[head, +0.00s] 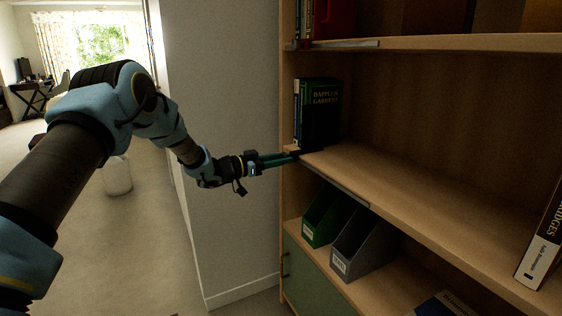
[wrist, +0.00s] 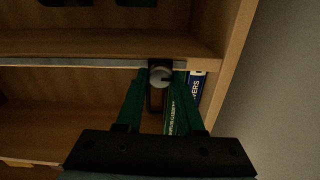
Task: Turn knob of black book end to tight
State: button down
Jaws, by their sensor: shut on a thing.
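The knob (wrist: 158,76) is a round grey disc with a dark mark, at the shelf's front edge in the wrist view. It sits on the black book end (wrist: 155,100), of which only a dark narrow part shows. My gripper (wrist: 160,78) has its green fingers on either side of the knob and is shut on it. In the head view my gripper (head: 292,158) reaches the left end of the middle shelf's front edge, and the knob is hidden there.
Dark green books (head: 318,110) stand upright on the middle shelf (head: 400,195), just behind the gripper. A green file holder (head: 322,218) and a grey one (head: 362,245) stand on the shelf below. A wall (head: 225,130) is left of the bookcase. The middle shelf's centre is clear.

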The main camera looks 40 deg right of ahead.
jog(key=shift+s+a+f+m+b, duration=0.1)
jog(key=shift+f+m+b, duration=0.05)
jog(key=shift+m+b, duration=4.3)
jog(key=shift+f+m+b, duration=0.1)
jog(key=shift+m+b, duration=4.05)
jog(key=shift+b, duration=0.55)
jog(key=c, duration=0.6)
grip_release()
jog(key=shift+r, duration=0.1)
jog(key=shift+o, duration=0.2)
jog(key=p+v, duration=0.1)
jog(key=v, duration=0.9)
jog(key=shift+a, duration=0.4)
